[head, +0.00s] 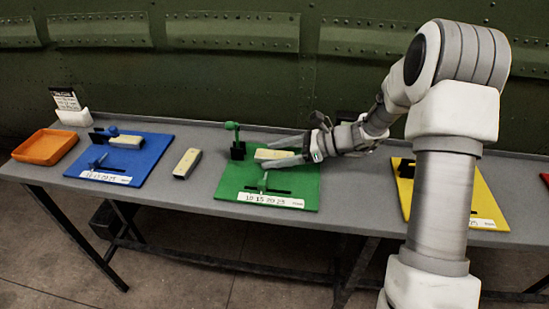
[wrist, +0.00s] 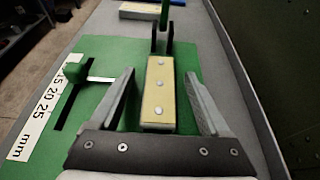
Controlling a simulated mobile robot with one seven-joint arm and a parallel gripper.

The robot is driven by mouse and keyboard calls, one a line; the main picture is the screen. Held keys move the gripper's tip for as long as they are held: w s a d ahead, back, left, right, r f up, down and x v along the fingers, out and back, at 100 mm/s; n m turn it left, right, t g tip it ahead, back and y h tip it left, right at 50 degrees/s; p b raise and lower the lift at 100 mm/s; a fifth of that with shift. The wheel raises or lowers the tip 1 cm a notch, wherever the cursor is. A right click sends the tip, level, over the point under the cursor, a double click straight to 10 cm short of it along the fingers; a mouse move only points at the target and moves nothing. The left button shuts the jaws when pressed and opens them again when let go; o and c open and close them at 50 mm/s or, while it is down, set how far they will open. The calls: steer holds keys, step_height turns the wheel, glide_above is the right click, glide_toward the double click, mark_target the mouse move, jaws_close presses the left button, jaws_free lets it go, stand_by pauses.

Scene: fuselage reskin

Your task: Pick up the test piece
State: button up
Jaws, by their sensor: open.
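A pale yellow bar (head: 272,154), seemingly a test piece, lies on the green board (head: 232,190). In the wrist view, the bar (wrist: 160,95) has several rivet heads along its top. My gripper (wrist: 161,76) is open, with one finger on each side of the bar and a gap on both sides. The head view shows my gripper (head: 268,155) low over the board from the right. A similar loose bar (head: 187,163) lies on the grey table between the blue and green boards. Another bar (head: 126,141) is on the blue board (head: 150,165).
A green-handled clamp with a black bracket (head: 237,150) stands at the bar's far end. A green slider (wrist: 75,75) and a mm scale (wrist: 35,115) sit beside it. An orange tray (head: 45,147) and a card holder (head: 73,117) are at left, a yellow board (head: 480,200) at right.

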jaws_close()
steer(key=shift+r, duration=0.1)
stand_by(0.3)
